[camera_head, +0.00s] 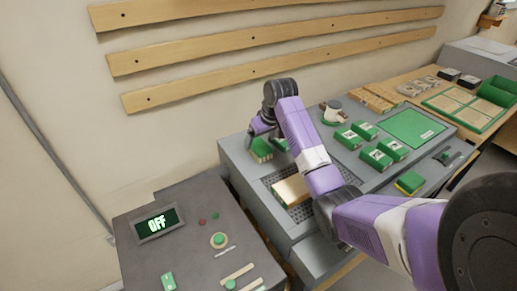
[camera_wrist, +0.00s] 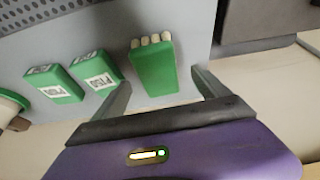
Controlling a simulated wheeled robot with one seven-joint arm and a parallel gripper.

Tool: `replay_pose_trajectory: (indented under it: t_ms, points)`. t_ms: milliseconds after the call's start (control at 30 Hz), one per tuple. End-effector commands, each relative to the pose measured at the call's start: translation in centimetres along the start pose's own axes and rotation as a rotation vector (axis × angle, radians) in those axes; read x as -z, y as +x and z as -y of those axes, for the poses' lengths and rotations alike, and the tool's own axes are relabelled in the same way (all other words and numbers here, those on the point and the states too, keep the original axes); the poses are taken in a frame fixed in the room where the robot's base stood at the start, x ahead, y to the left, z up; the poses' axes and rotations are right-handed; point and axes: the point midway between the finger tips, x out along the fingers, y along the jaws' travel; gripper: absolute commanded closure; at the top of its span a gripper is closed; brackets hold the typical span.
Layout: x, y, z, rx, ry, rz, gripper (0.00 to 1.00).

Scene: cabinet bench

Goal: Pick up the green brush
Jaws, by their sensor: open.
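The green brush (camera_wrist: 153,70) lies on the grey bench top in the wrist view. It has a green block body and a row of cream bristles at its far end. In the head view it shows as a small green block (camera_head: 261,152) near the bench's left end, by the wall. My gripper (camera_wrist: 163,90) is open, with one finger on each side of the brush's near end in the picture. I cannot tell whether either finger touches it. In the head view my gripper (camera_head: 264,130) hangs just above the brush, its fingertips partly hidden.
Two labelled green boxes (camera_wrist: 82,78) lie left of the brush in the wrist view. In the head view a grated recess holds a wooden block (camera_head: 291,190). Several green boxes (camera_head: 364,130) and a green mat (camera_head: 412,128) lie farther right.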

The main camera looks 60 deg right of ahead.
Motion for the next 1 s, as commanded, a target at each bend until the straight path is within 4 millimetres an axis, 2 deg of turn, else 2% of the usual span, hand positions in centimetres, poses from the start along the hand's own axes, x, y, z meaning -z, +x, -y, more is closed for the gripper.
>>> replay_pose_trajectory:
  t_ms: [400,1000]
  points:
    - [0.1,4.9,-0.4,0.000,0.001,0.000,0.15]
    - [0.0,5.5,-0.4,0.000,0.000,-0.002,0.15]
